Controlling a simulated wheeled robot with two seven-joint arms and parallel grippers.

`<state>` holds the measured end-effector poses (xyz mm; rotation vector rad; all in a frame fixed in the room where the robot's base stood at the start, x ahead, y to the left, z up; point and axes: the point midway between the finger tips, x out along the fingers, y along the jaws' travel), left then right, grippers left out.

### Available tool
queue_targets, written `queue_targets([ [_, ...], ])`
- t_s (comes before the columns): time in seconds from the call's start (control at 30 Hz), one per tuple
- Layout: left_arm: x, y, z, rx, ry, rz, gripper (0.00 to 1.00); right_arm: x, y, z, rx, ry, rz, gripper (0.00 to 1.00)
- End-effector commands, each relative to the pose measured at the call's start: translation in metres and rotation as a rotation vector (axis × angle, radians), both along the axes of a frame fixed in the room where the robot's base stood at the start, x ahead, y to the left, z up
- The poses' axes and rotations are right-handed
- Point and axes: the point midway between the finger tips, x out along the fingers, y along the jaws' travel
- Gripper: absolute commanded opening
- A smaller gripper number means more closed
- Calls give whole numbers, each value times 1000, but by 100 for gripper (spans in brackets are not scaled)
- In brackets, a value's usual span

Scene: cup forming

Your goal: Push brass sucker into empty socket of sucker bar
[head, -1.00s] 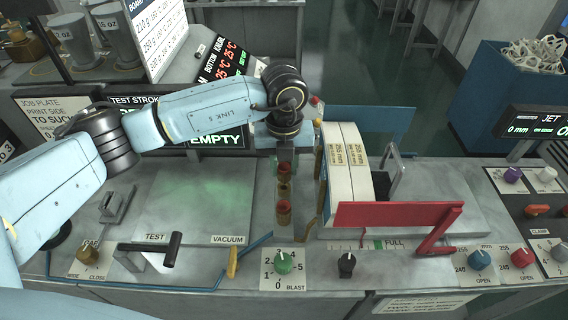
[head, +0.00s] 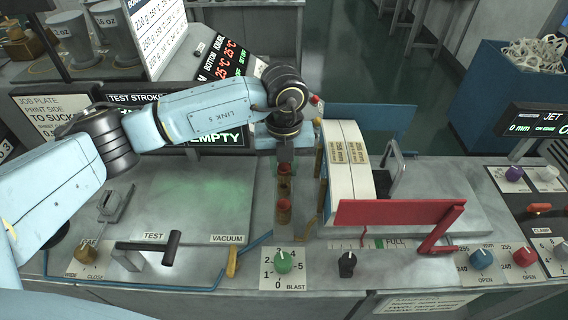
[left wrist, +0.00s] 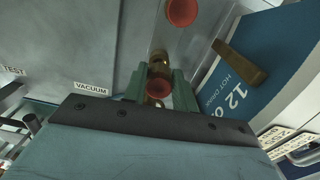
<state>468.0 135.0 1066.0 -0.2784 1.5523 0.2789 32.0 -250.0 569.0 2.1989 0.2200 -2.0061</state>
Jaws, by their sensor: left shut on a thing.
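The sucker bar (head: 284,226) is a narrow grey strip running front to back right of the test plate. A fitted sucker with a red cup (head: 284,204) stands on its near part, also in the left wrist view (left wrist: 181,12). A brass part (head: 284,187) shows between this and the far red cup; I cannot tell if it is the empty socket. My left gripper (head: 284,169) points down over the far part of the bar. Its green fingers (left wrist: 158,86) are shut on the brass sucker, whose red cup (left wrist: 158,89) faces up. Its lower end is hidden, so seating is unclear.
A cream paper stack (head: 347,160) between a blue plate (head: 372,122) and a red plate (head: 398,213) stands close right of the bar. The grey test plate (head: 190,200) lies left. A green blast knob (head: 283,261) is in front.

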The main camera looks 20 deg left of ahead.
Motion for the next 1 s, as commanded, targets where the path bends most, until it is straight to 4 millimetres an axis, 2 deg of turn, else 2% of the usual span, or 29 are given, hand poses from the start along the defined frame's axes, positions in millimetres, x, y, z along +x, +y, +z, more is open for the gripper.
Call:
queue_targets([
  [1.0,0,0,-27,0,0,-1,5,0,0,-21,0,0,0,34],
])
